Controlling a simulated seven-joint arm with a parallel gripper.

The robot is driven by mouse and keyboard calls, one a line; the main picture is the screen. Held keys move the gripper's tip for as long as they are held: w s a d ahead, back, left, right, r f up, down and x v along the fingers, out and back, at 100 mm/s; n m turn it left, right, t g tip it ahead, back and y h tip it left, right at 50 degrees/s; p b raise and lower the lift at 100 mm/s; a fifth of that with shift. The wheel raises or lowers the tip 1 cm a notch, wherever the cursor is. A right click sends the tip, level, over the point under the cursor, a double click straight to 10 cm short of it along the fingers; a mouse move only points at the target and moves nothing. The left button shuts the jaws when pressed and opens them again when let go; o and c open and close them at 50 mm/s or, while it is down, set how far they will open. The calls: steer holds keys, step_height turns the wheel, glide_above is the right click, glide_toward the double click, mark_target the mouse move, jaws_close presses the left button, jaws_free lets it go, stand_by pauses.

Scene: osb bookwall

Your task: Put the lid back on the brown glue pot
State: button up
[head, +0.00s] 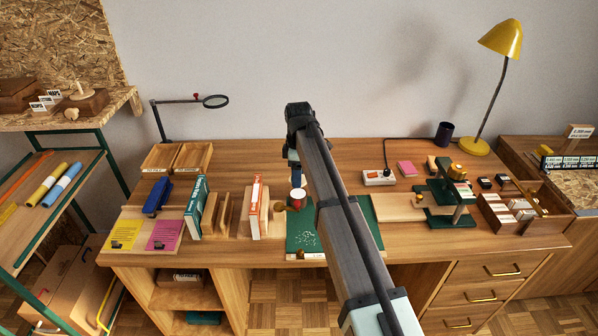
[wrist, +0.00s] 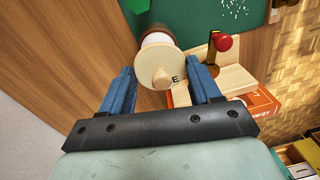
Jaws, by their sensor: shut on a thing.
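In the wrist view, the pale wooden lid (wrist: 153,62) with its round knob faces the camera between the blue fingers of my gripper (wrist: 161,76), which is shut on it. Directly behind the lid is a round body with a white band and a brownish edge, which looks like the glue pot (wrist: 150,39). The lid covers much of it, and I cannot tell whether they touch. In the head view, my gripper (head: 296,178) points down at the back of the green mat (head: 335,240). A small white and red-brown round shape shows just below it.
A wooden piece with a red knob (wrist: 224,42) stands close beside the lid, near an orange-and-white book (head: 257,205). A power strip (head: 379,178) and a green press-like stand (head: 450,200) are to the right.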

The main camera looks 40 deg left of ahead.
mark_target(298, 193)
steer(key=shift+f, duration=2.35)
steer(key=shift+f, duration=0.15)
stand_by(0.3)
steer(key=o, duration=1.1)
steer(key=shift+o, duration=0.7)
steer(key=shift+r, duration=3.5)
jaws_close()
